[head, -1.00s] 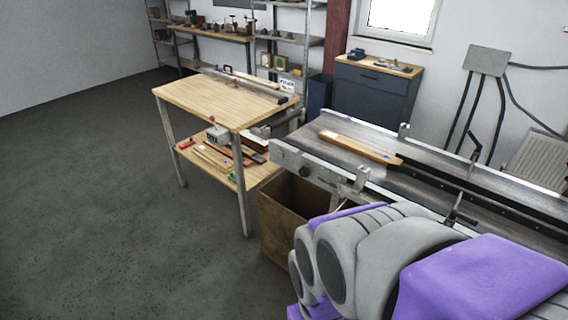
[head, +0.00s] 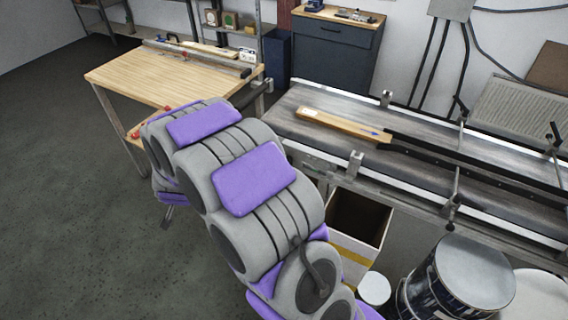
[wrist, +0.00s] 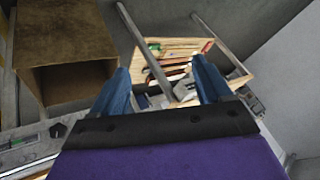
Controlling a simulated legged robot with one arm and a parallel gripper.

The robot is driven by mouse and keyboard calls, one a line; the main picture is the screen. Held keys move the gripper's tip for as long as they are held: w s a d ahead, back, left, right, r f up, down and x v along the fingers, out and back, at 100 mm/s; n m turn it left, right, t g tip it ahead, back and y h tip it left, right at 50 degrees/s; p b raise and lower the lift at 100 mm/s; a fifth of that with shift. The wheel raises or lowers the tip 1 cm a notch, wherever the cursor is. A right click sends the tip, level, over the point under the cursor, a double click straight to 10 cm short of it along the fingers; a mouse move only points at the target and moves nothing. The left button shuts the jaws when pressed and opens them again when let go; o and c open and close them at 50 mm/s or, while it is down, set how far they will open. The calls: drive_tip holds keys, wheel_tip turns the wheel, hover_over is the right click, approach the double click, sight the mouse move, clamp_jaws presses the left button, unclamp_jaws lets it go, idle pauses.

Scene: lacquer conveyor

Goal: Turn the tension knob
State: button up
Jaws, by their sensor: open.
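The tension knob (wrist: 57,130) shows in the wrist view as a small black knob on the metal side of the conveyor, at the lower left. In the head view my arm hides the near end of the conveyor (head: 430,185), and I cannot see the knob there. My gripper (wrist: 161,68) is open and empty in the wrist view, its two blue fingers wide apart. The knob is outside the fingers, to their left, and not touched. In the head view the gripper itself cannot be made out behind my arm.
A wooden board (head: 342,124) lies on the belt. An open cardboard box (wrist: 65,50) is left of the fingers in the wrist view. A wooden worktable (head: 165,78) stands beyond my arm; its tool shelf (wrist: 150,70) shows between the fingers. Drums (head: 460,285) stand at lower right.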

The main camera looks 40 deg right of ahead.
drive_tip(key=w+d+f+m+h+p, duration=0.1)
drive_tip(key=w+d+f+m+h, duration=0.25)
drive_tip(key=d+f+h, duration=0.55)
drive_tip(key=s+d+f+m+h+p, duration=0.1)
drive_tip(key=s+d+f+h, duration=0.1)
drive_tip(key=s+d+h, duration=0.4)
drive_tip(key=s+d+f+m+h+p, duration=0.1)
drive_tip(key=s+d+f, duration=0.1)
drive_tip(key=s+d, duration=0.5)
drive_tip(key=b+x, duration=0.3)
drive_tip(key=x, duration=1.6)
drive_tip(key=shift+w+d+r+g, duration=0.2)
drive_tip(key=shift+w+g, duration=0.1)
drive_tip(key=shift+w, duration=0.2)
drive_tip(key=shift+c, duration=0.2)
drive_tip(key=c, duration=1)
drive_tip(key=shift+m, duration=0.25)
